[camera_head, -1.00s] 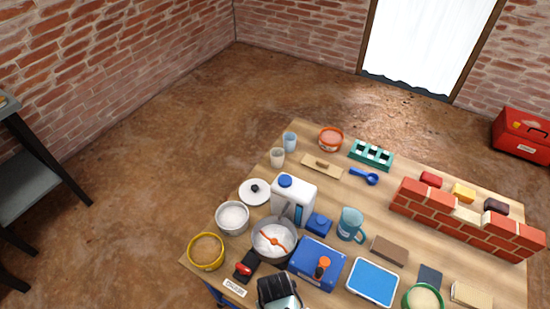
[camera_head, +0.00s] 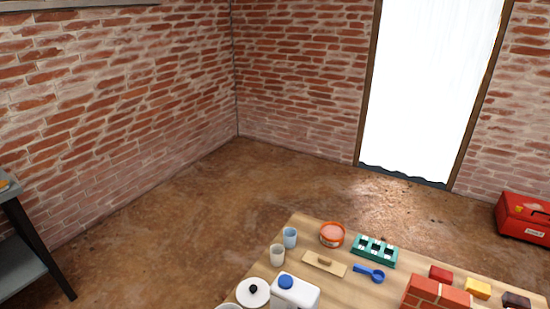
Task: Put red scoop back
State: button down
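I see no red scoop in this view. A blue scoop (camera_head: 370,274) lies on the wooden table (camera_head: 350,290), right of a wooden float (camera_head: 324,263). An orange-rimmed tub (camera_head: 332,234) with pinkish contents stands near the table's far left corner. My gripper is out of view, below the picture. The near part of the table is cut off by the lower edge.
A pale blue cup (camera_head: 290,237) and a beige cup (camera_head: 277,254) stand at the table's left edge. A white jug (camera_head: 296,291), a teal rack (camera_head: 374,250) and a brick wall piece (camera_head: 436,293) are also on it. A red toolbox (camera_head: 524,217) sits on the floor.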

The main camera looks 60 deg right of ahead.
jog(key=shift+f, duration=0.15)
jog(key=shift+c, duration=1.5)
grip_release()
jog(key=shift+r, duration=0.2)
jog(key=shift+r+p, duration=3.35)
jog(key=shift+p, duration=0.3)
